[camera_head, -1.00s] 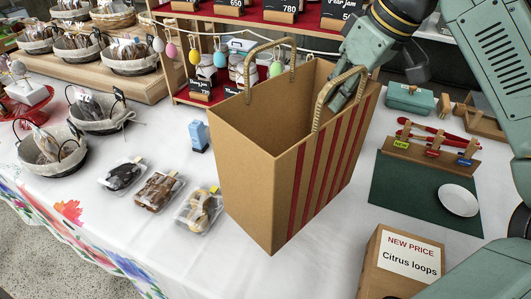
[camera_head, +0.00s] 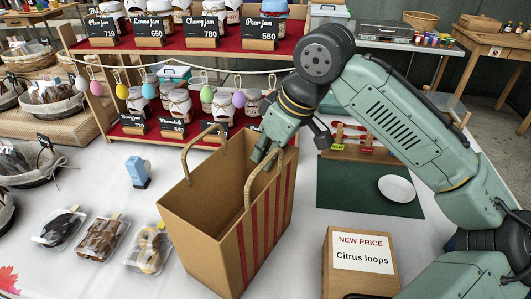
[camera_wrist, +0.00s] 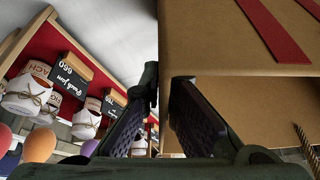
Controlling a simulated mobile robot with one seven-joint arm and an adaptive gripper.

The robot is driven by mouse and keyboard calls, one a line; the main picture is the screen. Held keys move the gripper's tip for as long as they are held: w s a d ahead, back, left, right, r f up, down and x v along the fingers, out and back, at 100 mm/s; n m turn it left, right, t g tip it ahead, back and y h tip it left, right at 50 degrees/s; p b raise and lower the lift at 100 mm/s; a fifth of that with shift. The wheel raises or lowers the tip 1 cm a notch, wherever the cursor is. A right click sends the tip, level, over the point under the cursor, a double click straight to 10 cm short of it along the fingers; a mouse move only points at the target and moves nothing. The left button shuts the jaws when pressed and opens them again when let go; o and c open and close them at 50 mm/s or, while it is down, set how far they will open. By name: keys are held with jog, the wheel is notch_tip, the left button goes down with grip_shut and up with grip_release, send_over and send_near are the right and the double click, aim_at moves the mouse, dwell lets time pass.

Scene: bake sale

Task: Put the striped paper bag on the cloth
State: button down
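The striped paper bag (camera_head: 231,222) is brown with red stripes on one side and two rope handles. It stands open-topped and upright on the white table, left of the dark green cloth (camera_head: 345,197). My gripper (camera_head: 267,151) is at the bag's far right upper rim, beside a handle. In the wrist view, my gripper (camera_wrist: 165,84) has its fingers apart with the edge of the bag (camera_wrist: 225,40) between and beside them. A white saucer (camera_head: 397,188) lies on the cloth's right part.
A box labelled Citrus loops (camera_head: 360,262) stands right of the bag, in front of the cloth. Packed treats (camera_head: 102,240) and a blue item (camera_head: 138,171) are to the left. The jam shelf (camera_head: 178,52) is behind. A rack with red tools (camera_head: 360,146) edges the cloth.

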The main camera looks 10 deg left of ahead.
jog(key=c, duration=2.4)
grip_release()
jog(key=shift+f, duration=0.15)
jog(key=c, duration=1.8)
grip_release()
jog(key=shift+r, duration=0.2)
jog(key=v, duration=1.2)
